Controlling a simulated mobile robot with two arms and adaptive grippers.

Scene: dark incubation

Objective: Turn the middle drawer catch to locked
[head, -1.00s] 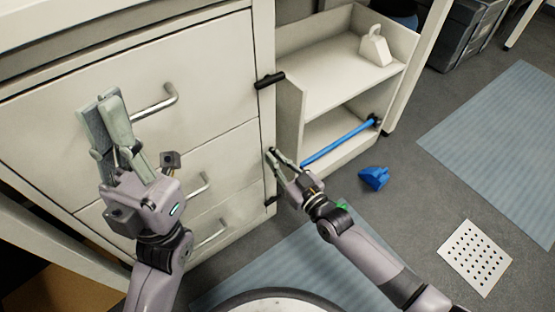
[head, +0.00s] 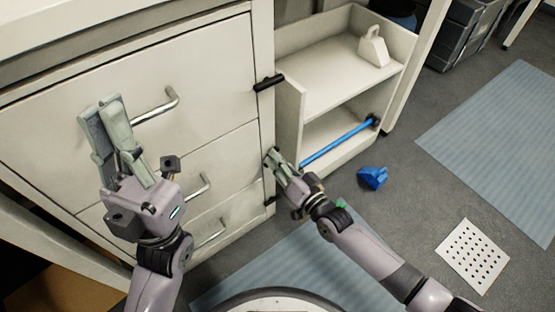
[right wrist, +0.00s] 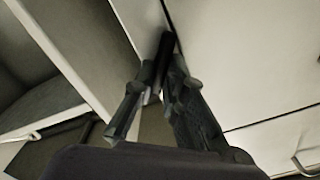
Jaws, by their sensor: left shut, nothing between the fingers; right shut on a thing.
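The middle drawer catch (right wrist: 167,44) is a dark bar at the edge of the drawer cabinet, seen in the right wrist view between my fingertips. In the head view my right gripper hides most of it. My right gripper (head: 273,158) is shut on the catch; its fingers also show in the right wrist view (right wrist: 162,75). The middle drawer (head: 175,170) looks closed. My left gripper (head: 101,108) is shut and empty, raised in front of the top drawer (head: 60,120).
The top catch (head: 269,82) lies across the cabinet edge; the bottom catch (head: 270,200) is lower. Right of the cabinet is an open shelf (head: 320,75) with a white block (head: 373,50) and a blue bar (head: 335,145). A blue object (head: 373,177) lies on the floor.

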